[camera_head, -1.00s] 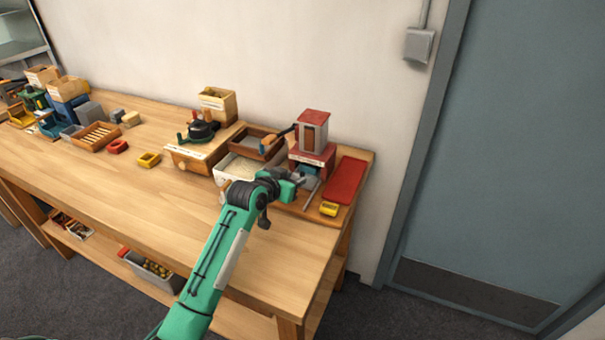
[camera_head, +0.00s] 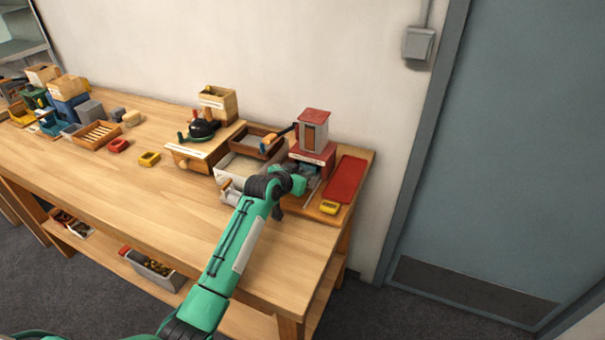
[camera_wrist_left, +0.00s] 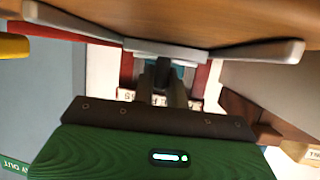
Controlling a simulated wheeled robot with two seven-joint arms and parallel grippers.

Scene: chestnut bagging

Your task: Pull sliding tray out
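The red-and-grey tower device (camera_head: 313,135) stands at the right end of the table. A teal part (camera_wrist_left: 180,70) shows inside its red lower frame (camera_wrist_left: 127,70). Grey rail-like pieces (camera_wrist_left: 262,50) run out in front of it, joined by a grey crosspiece. I cannot tell which part is the sliding tray. My left gripper (camera_head: 301,184) is low in front of the device, in line with its opening. In the left wrist view its dark fingers (camera_wrist_left: 165,85) are near the crosspiece. Their tips are unclear, and any hold is hidden. My right gripper is out of view.
A red pad (camera_head: 345,180) and a yellow block (camera_head: 329,208) lie right of the device. A white bin (camera_head: 245,168) and a wooden box (camera_head: 192,158) stand left. The table front (camera_head: 180,215) is clear. A wall and a door border the right.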

